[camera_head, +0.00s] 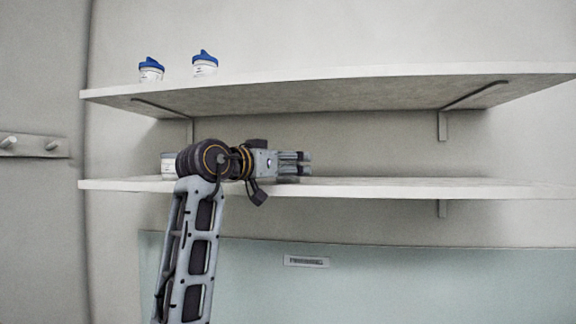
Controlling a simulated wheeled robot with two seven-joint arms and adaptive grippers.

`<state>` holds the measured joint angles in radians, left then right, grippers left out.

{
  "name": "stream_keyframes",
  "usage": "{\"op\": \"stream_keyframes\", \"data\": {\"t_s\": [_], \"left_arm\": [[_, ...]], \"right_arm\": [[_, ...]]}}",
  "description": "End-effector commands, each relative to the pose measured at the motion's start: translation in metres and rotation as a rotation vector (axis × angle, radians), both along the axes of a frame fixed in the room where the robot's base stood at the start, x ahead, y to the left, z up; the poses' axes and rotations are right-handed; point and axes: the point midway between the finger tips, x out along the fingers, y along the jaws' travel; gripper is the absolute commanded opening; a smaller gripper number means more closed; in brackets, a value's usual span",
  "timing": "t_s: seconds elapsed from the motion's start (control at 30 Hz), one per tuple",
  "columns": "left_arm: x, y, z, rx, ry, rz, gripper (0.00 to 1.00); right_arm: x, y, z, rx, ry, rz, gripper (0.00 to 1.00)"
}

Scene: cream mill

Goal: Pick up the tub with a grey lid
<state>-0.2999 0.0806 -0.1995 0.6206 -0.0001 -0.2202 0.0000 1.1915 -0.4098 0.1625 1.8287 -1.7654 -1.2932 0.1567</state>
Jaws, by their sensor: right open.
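A pale tub (168,164) stands at the left end of the lower shelf, partly hidden behind my arm. Its top looks greyish, but it is too small and too covered to be sure of the lid. My right gripper (300,165) is at the height of the lower shelf, right of this tub, with its fingers pointing right, away from it. The gripper is open, and I see nothing held between the fingers. Anything directly behind the gripper is hidden. My left gripper is not in view.
The lower shelf (420,189) is bare to the right of my gripper. Two white tubs with blue lids, one at the left (151,70) and one beside it (204,64), stand on the upper shelf (330,82), which overhangs my gripper. Wall pegs (30,144) are at far left.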

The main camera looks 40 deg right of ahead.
Motion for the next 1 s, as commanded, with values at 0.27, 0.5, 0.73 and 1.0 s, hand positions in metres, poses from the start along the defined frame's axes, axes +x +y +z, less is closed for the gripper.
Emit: {"op": "stream_keyframes", "data": {"t_s": [0.27,0.5,0.73,1.0], "left_arm": [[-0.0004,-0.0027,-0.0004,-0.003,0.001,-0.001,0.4],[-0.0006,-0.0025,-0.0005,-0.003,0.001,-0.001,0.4],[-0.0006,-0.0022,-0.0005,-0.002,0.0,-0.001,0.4],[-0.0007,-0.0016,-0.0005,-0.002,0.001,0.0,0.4]], "right_arm": [[0.0001,-0.0003,-0.0005,0.0,0.0,0.0,0.83],[0.0,-0.0002,-0.0005,0.0,0.0,0.0,0.74],[0.0,-0.0002,-0.0004,0.0,0.0,0.0,0.44],[0.0,-0.0001,-0.0001,-0.001,0.0,0.0,0.23]]}}
